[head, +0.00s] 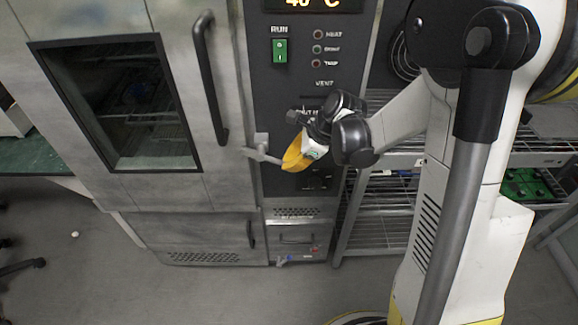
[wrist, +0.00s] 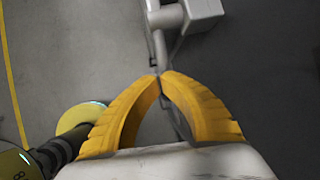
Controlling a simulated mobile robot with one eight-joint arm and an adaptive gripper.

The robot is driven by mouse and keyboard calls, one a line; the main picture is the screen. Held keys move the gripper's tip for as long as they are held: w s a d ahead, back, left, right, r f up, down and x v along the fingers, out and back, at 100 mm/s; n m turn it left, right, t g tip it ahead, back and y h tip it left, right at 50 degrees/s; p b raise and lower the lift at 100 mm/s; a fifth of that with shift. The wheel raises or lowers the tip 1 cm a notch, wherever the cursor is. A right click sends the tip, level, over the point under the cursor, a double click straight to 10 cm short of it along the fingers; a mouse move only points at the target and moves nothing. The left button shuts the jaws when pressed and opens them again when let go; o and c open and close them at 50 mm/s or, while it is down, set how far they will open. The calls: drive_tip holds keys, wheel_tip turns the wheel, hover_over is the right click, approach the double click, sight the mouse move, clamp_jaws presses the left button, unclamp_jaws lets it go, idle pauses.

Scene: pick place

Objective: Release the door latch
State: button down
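The door latch (head: 262,154) is a grey metal lever on a small bracket beside the cabinet door's right edge, left of the dark control panel. In the wrist view the latch (wrist: 160,46) runs from its bracket down to my fingertips. My gripper (head: 285,164) is at the lever's right end. In the wrist view the yellow fingers of my gripper (wrist: 160,77) come together at the tips on the lever's end, with an open gap farther back. The cabinet door (head: 180,40) looks closed, with a dark window and a long black handle (head: 209,80).
The control panel (head: 304,80) has a green switch (head: 280,50) and indicator lights. A wire shelf rack (head: 385,205) stands to the right of the cabinet. The grey floor (head: 200,295) in front is mostly clear.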

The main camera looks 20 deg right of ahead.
drive_tip(key=w+a+f+t+y+b, duration=0.1)
drive_tip(key=a+f+y+b, duration=0.2)
drive_tip(key=a+f+b, duration=0.2)
drive_tip(key=shift+w+a+f+b, duration=0.25)
drive_tip(key=shift+w+f+b, duration=0.25)
drive_tip(key=shift+b, duration=1.05)
drive_tip(key=shift+s, duration=0.1)
drive_tip(key=shift+f, duration=0.1)
drive_tip(key=s+d+p, duration=0.2)
drive_tip(key=s+d, duration=0.5)
drive_tip(key=d, duration=0.5)
drive_tip(key=shift+d, duration=0.15)
